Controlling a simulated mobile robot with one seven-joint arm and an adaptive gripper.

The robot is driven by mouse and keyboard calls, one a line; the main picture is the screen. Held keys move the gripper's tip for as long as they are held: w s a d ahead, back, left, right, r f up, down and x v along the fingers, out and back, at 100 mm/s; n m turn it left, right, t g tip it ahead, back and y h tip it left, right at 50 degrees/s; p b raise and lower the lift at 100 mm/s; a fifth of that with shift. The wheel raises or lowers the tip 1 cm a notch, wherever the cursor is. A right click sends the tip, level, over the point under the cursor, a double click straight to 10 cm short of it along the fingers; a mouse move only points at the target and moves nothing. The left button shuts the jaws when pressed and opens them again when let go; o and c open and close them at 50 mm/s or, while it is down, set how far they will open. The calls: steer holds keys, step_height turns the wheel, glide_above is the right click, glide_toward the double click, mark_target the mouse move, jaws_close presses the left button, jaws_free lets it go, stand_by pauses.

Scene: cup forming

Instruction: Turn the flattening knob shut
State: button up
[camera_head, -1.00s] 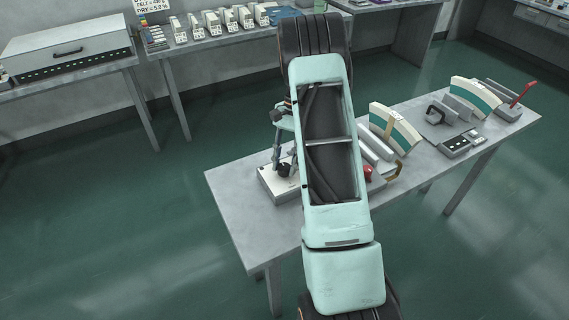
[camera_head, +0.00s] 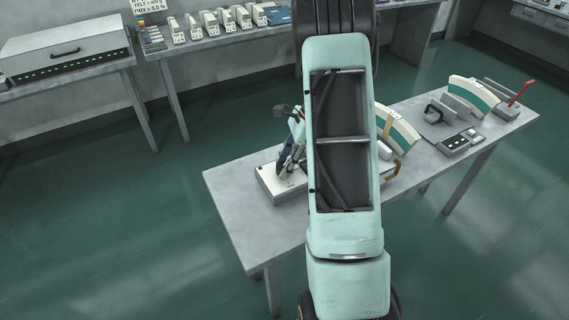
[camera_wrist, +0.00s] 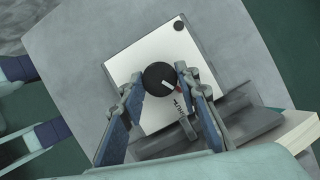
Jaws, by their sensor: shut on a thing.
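The black round knob (camera_wrist: 158,79) with a white pointer line sits on a white panel (camera_wrist: 134,65).
The grey table (camera_head: 240,205) has bare room at its front left. A curved cream-and-green piece (camera_head: 402,134) stands right of my arm, with another (camera_head: 472,94) farther right. A dark button box (camera_head: 461,142) and a red lever (camera_head: 521,92) are at the right.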

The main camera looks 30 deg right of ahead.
steer(key=m, duration=0.2)
steer(key=m+t+h, duration=0.1)
steer(key=m, duration=0.2)
steer(key=shift+s+a+m+t, duration=0.1)
steer(key=shift+s+m+t, duration=0.05)
steer(key=shift+m+t, duration=0.15)
stand_by(0.4)
steer(key=o, duration=1.2)
steer(key=shift+c, duration=0.2)
steer(key=v, duration=1.2)
steer(key=shift+s+a, duration=0.1)
